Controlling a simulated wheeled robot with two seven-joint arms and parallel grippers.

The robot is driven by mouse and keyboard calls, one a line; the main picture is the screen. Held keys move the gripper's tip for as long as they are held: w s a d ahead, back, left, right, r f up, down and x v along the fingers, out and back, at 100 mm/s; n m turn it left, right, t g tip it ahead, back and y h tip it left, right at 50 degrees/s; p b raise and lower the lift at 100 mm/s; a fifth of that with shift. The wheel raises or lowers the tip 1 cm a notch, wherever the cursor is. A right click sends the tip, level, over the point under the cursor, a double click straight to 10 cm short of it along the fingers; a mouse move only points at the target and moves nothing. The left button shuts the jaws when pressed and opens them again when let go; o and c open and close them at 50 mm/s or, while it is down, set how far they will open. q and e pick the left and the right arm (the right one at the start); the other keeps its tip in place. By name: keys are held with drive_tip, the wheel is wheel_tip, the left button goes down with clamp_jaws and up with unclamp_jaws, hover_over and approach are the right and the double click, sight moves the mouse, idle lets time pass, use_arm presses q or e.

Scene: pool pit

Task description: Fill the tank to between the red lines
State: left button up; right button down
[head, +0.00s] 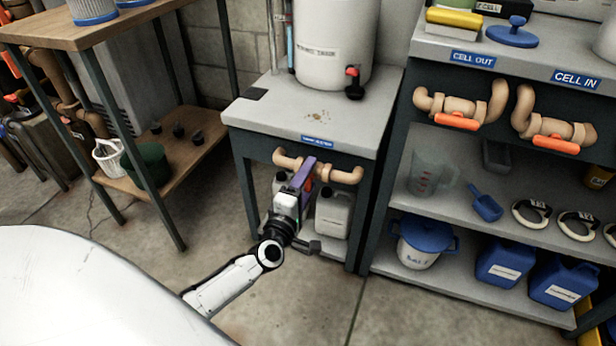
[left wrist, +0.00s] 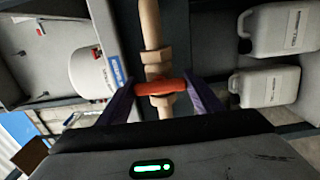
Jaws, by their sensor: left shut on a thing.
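A white tank (head: 335,55) stands on a grey bench (head: 262,112); it shows in the left wrist view (left wrist: 88,75). Its top is cut off in the head view, and its water level and red lines cannot be made out. A narrow upright tube (head: 290,35) stands left of it. A tan pipe (head: 345,176) with a valve runs under the bench's front edge. My left gripper (head: 308,172), with purple fingers, is shut on the valve's orange-red handle (left wrist: 160,87). The handle lies across the pipe in the wrist view. My right gripper is not in view.
White jugs (head: 333,215) stand under the bench. To the right, a shelf unit carries two more orange-handled valves (head: 457,121), marked CELL OUT and CELL IN, a blue-lidded bucket (head: 425,245) and blue canisters. A wooden table (head: 75,30) stands left. The floor in front is clear.

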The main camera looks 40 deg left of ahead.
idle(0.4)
use_arm(q)
drive_tip(key=o, duration=1.1)
drive_tip(key=shift+c, duration=0.2)
drive_tip(key=shift+s+d, duration=0.1)
drive_tip(key=shift+s, duration=0.25)
drive_tip(key=p+v, duration=0.2)
drive_tip(key=v, duration=0.7)
drive_tip(key=shift+s, duration=0.3)
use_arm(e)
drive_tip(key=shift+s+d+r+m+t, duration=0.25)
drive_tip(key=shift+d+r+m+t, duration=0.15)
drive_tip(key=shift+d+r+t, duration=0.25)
use_arm(q)
drive_tip(key=shift+d, duration=0.2)
